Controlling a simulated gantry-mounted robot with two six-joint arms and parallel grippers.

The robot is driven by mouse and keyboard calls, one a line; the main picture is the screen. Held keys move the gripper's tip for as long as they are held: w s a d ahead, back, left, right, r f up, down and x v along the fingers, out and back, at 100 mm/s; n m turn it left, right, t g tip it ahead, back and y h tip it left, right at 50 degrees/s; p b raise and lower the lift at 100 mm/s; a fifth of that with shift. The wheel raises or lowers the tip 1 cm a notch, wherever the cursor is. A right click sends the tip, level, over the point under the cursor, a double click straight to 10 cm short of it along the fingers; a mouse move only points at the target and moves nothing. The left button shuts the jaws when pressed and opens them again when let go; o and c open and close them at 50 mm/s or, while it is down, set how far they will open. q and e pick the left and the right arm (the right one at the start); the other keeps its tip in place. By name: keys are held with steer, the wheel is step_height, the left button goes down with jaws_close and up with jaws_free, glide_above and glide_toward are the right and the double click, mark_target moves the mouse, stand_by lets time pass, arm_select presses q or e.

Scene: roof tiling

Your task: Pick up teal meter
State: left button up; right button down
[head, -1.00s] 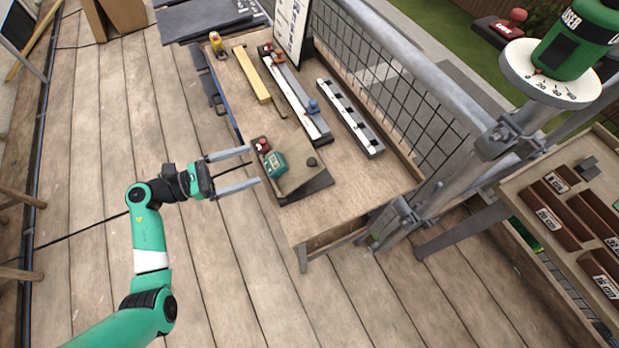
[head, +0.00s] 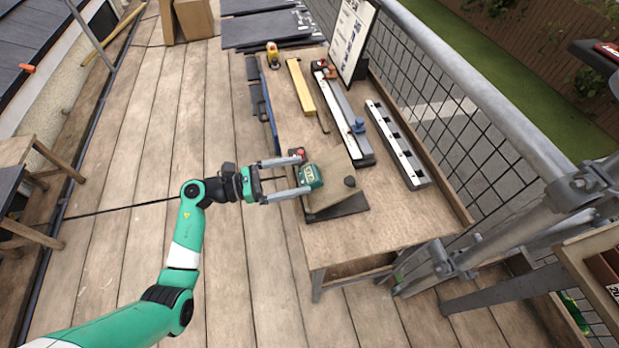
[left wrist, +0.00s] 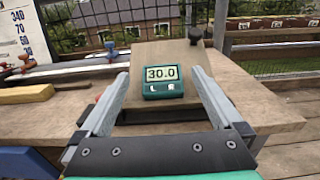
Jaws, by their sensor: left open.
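The teal meter (head: 311,176) sits on a small tilted wooden board (head: 336,182) near the front of the workbench. In the left wrist view the teal meter (left wrist: 163,84) faces me with its display reading 30.0. My left gripper (head: 302,174) is open, its two fingers reaching to either side of the meter. In the left wrist view the left gripper (left wrist: 163,95) has the meter between and just beyond its fingertips, with gaps on both sides. I cannot tell from these views whether a finger touches it. My right gripper is not in view.
A red-topped piece (head: 298,152) lies close to the upper finger. A black knob (head: 350,181) stands on the board. The workbench (head: 400,215) also bears a yellow bar (head: 301,86) and long rails (head: 398,145). A mesh railing (head: 470,150) runs behind it.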

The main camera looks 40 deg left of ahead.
mark_target(311, 173)
arm_select(q)
steer(key=b+x, duration=0.1)
steer(key=x, duration=0.3)
steer(key=shift+w+d+f, duration=0.15)
steer(key=shift+d, duration=0.1)
steer(key=shift+c, duration=0.3)
steer(key=c, duration=1.4)
steer(key=r+p, duration=0.2)
steer(key=r, duration=0.1)
steer(key=s+r+p, duration=0.1)
steer(key=r, duration=0.1)
steer(key=shift+d, duration=0.2)
steer(key=s+d+r+p, duration=0.7)
steer(key=s+r, duration=0.1)
steer(key=s, duration=0.3)
